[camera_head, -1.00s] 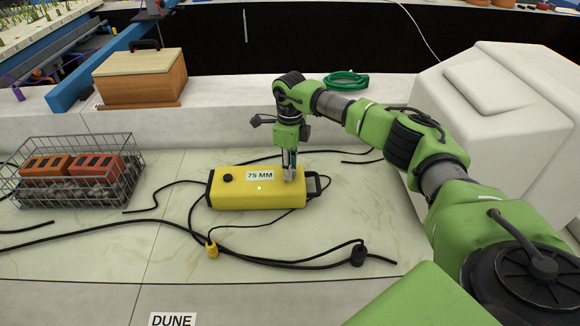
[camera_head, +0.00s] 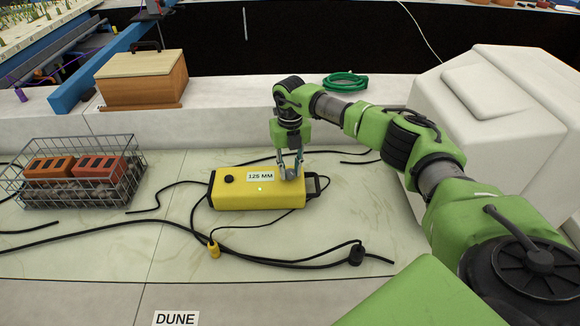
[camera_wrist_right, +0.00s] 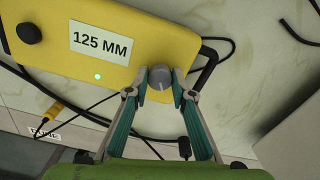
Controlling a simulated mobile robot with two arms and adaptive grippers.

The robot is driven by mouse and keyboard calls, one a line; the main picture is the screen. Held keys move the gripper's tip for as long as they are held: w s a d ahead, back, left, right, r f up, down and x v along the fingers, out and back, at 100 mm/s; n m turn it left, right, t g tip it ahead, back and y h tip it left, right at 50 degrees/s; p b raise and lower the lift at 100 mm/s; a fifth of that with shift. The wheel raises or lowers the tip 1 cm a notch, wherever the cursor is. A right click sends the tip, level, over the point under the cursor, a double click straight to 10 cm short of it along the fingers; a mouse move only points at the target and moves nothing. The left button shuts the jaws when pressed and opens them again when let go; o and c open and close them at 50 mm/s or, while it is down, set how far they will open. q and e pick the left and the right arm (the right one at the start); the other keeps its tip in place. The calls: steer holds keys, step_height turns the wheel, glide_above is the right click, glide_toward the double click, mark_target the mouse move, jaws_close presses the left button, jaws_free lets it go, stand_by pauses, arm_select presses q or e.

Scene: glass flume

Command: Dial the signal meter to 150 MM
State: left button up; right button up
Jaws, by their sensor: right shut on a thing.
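The yellow signal meter (camera_head: 240,195) lies on the pale tabletop, in the middle of the head view. Its label (camera_head: 260,176) reads 125 MM, and the same reading shows on the label in the right wrist view (camera_wrist_right: 101,42). A green light glows on its top, and a black knob (camera_wrist_right: 29,33) sits at its other end. My right gripper (camera_head: 291,175) points down at the meter's right end. In the right wrist view its fingers (camera_wrist_right: 160,88) are shut on the grey dial (camera_wrist_right: 160,76). My left gripper is not in view.
Black cables (camera_head: 300,263) with a yellow plug (camera_head: 213,250) run in front of the meter. A wire basket (camera_head: 75,190) with orange blocks stands left. A wooden box (camera_head: 142,82) and green hose coil (camera_head: 346,81) sit on the back ledge. A white block (camera_head: 500,130) stands right.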

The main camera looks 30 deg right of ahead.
mark_target(290, 171)
steer(key=m+p, duration=0.1)
steer(key=m, duration=0.4)
steer(key=shift+m+p, duration=0.3)
steer(key=shift+p, duration=0.05)
stand_by(0.4)
steer(key=o, duration=1.1)
step_height(290, 171, up, 12)
